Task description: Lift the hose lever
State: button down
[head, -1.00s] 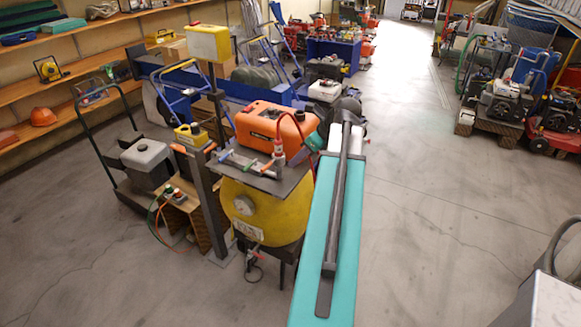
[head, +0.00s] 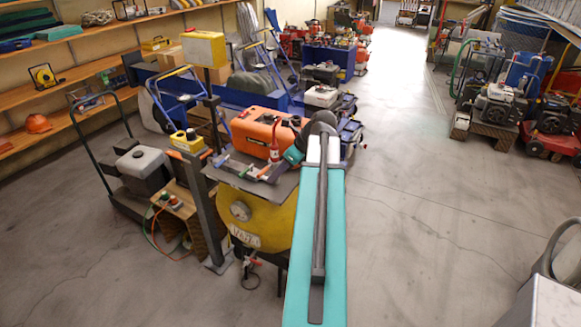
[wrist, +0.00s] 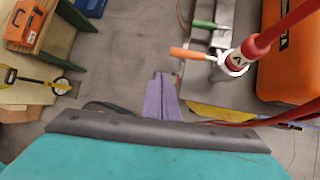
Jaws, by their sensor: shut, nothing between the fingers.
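Several lever handles sit on a metal valve bar beside an orange tank. In the wrist view one lever has an orange handle (wrist: 187,53) and another a green handle (wrist: 204,25). A red hose (wrist: 285,33) ends in a metal fitting (wrist: 233,63) near the orange handle. I cannot tell for sure which is the hose lever. My gripper (wrist: 162,77), with purple fingers, is shut and empty, below and left of the orange handle in the wrist view, apart from it. In the head view the red hose (head: 275,150) stands beside my wrist; my fingers are not clear there.
The orange tank (head: 262,134) sits on a grey top above a yellow drum (head: 258,219). A grey post (head: 206,215) with a yellow box (head: 187,141) stands left. A cart (head: 120,185) is farther left. The floor at right (head: 430,220) is clear.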

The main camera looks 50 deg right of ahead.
jog(key=w+a+f+n+g+y, duration=0.1)
jog(key=w+a+f+y, duration=0.1)
jog(key=w+a+f, duration=0.5)
jog(key=s+a+f+n+g+b, duration=0.25)
jog(key=a+f+n+g, duration=0.45)
jog(key=a+f, duration=1.45)
jog(key=s+a+f+n+g+h+b, duration=0.1)
jog(key=s+a+f+n, duration=0.9)
jog(key=f, duration=0.3)
jog(key=s+a+f+n+g+h+b, duration=0.1)
jog(key=s+a+f+n+h, duration=0.3)
jog(key=s+f+n, duration=0.7)
jog(key=s+a+n+g, duration=0.1)
jog(key=n, duration=0.4)
jog(key=shift+s+a+g, duration=0.3)
jog(key=shift+a+g, duration=0.1)
